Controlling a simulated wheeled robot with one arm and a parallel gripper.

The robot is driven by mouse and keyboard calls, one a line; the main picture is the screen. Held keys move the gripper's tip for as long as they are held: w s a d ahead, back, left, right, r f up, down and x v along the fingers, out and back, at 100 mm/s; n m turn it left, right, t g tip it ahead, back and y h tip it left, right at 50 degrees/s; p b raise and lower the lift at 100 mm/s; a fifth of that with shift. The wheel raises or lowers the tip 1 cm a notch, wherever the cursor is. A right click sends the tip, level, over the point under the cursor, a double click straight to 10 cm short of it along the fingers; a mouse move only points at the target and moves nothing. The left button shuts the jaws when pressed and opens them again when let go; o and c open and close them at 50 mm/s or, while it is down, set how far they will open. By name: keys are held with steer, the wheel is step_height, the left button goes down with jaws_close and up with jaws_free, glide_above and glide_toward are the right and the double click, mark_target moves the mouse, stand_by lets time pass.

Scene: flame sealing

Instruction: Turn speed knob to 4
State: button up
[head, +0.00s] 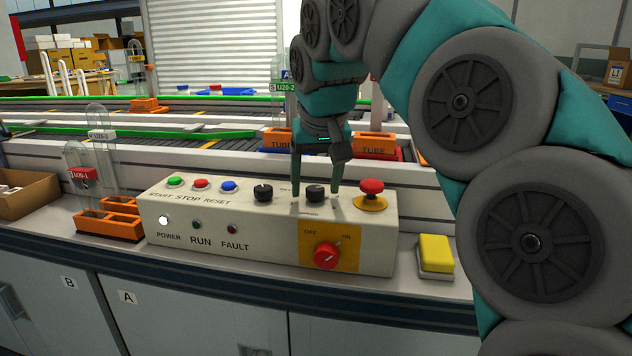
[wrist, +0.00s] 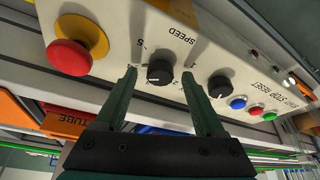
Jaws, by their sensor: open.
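The speed knob (wrist: 160,73) is black and round with a pale pointer line. It sits under the printed word SPEED in the wrist view, where the lettering is upside down. The same knob shows on the beige control box in the head view (head: 316,191). My gripper (head: 316,197) points down over it, with one green finger on each side. It is open, and in the wrist view (wrist: 159,72) gaps show between the knob and both fingers. The pointer line lies roughly toward the left finger there.
A second black knob (head: 263,191) stands left of it on the control box (head: 220,225). A red mushroom button (head: 371,188) is close on the right. A red rotary switch (head: 326,255) is on the front face. A yellow block (head: 436,253) lies to the right.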

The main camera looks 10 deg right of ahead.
mark_target(320, 210)
steer(key=shift+r, duration=0.15)
steer(key=v, duration=0.7)
steer(key=shift+r, duration=0.25)
steer(key=shift+s, duration=0.15)
